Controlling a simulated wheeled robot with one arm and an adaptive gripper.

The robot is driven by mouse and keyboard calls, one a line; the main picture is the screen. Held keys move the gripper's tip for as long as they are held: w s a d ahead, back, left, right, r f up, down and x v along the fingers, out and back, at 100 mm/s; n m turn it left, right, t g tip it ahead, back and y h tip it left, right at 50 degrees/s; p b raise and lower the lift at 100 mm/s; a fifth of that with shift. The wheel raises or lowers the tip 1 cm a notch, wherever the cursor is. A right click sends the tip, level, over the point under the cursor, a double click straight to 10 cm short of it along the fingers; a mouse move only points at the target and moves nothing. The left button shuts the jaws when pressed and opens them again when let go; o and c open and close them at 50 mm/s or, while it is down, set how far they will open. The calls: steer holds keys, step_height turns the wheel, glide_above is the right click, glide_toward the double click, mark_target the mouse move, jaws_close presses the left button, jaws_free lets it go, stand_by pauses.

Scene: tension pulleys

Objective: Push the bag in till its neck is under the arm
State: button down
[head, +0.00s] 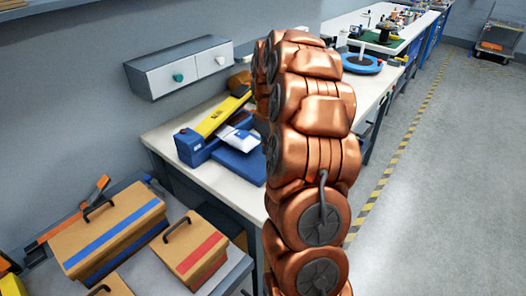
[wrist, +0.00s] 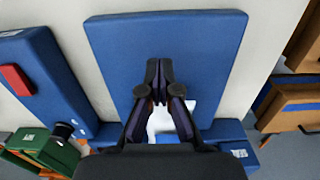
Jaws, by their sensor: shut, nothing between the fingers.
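My gripper (wrist: 159,82) is shut and empty, over the large blue pad (wrist: 200,50). I cannot tell whether the fingers touch the bag. The bag's neck and its place relative to the yellow arm cannot be made out. My gripper is hidden behind my copper arm in the head view.
Two wooden cases with handles, blue-striped (head: 110,230) and red-striped (head: 190,250), stand at the near left. A blue round item (head: 362,64) stands farther along. The wrist view shows a green box (wrist: 45,150) at lower left.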

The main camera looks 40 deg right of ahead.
step_height(320, 180, up, 9)
steer(key=b, duration=0.1)
steer(key=shift+w+a+b, duration=0.15)
steer(key=shift+a+b, duration=0.05)
steer(key=shift+b, duration=0.2)
steer(key=shift+a, duration=0.15)
steer(key=s+a+r, duration=0.1)
steer(key=s+a, duration=0.3)
steer(key=a, duration=0.3)
steer(key=s+a+r+p, duration=0.1)
steer(key=s+a, duration=0.2)
steer(key=a, duration=0.4)
steer(key=s+a, duration=0.4)
steer(key=a, duration=0.3)
steer(key=s+a+f, duration=0.1)
steer(key=s+a, duration=0.2)
steer(key=s, duration=0.3)
steer(key=s+a+f+m+g+p, duration=0.1)
steer(key=s+a+f, duration=0.1)
steer(key=s, duration=0.5)
steer(key=s+a+f+m, duration=0.1)
steer(key=s+a, duration=0.2)
steer(key=s, duration=0.3)
steer(key=shift+s+a+f+g+p, duration=0.3)
steer(key=shift+a+g, duration=0.05)
steer(key=shift+g, duration=0.05)
